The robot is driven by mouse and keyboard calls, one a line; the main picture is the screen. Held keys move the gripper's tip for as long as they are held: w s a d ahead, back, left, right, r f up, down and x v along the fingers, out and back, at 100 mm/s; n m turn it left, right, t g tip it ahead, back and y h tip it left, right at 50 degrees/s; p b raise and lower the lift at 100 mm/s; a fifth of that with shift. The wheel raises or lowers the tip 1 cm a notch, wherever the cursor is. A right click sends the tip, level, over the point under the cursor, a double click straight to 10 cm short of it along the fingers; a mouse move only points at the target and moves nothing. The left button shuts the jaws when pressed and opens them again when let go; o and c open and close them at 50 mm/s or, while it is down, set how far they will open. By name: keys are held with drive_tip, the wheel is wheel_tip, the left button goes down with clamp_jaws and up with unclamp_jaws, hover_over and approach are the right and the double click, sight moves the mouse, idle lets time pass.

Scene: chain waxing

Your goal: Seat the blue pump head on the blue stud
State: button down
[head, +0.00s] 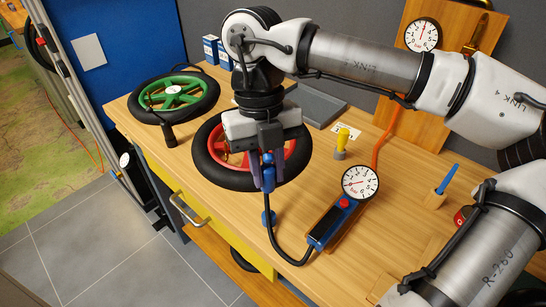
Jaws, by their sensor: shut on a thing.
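My gripper (267,186) points down in front of the red-rimmed wheel and is shut on the blue pump head (268,175), which shows between its fingers. The hose curves down to the blue and black pump body (323,233), which carries a round gauge. A slim blue peg (448,178), possibly the blue stud, leans from a wooden block at the right, well apart from my gripper.
The red-rimmed wheel (204,163) lies behind my gripper and the green-rimmed wheel (210,93) lies at the left. A yellow peg (342,136) stands on the workbench (388,232). The pump's gauge (360,182) and an orange hose (381,143) are to the right.

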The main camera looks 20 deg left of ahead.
drive_tip(key=shift+w+a+b+x, duration=0.15)
drive_tip(key=shift+b+x, duration=0.4)
drive_tip(key=shift+x, duration=0.3)
drive_tip(key=shift+w+a+b+x, duration=0.15)
drive_tip(key=shift+b+x, duration=0.4)
drive_tip(key=shift+x, duration=0.3)
drive_tip(key=shift+w+a+b+x, duration=0.15)
drive_tip(key=shift+b+x, duration=0.4)
drive_tip(key=shift+x, duration=0.3)
drive_tip(key=shift+f+b, duration=0.65)
drive_tip(key=shift+f, duration=0.1)
drive_tip(key=shift+b+x, duration=1)
drive_tip(key=shift+b, duration=0.2)
drive_tip(key=shift+w+a, duration=0.1)
drive_tip(key=shift+w, duration=0.05)
drive_tip(key=c, duration=1.1)
unclamp_jaws()
drive_tip(key=shift+c, duration=0.2)
drive_tip(key=shift+r, duration=0.1)
drive_tip(key=v, duration=1.3)
drive_tip(key=shift+r+b, duration=0.3)
drive_tip(key=shift+w, duration=0.1)
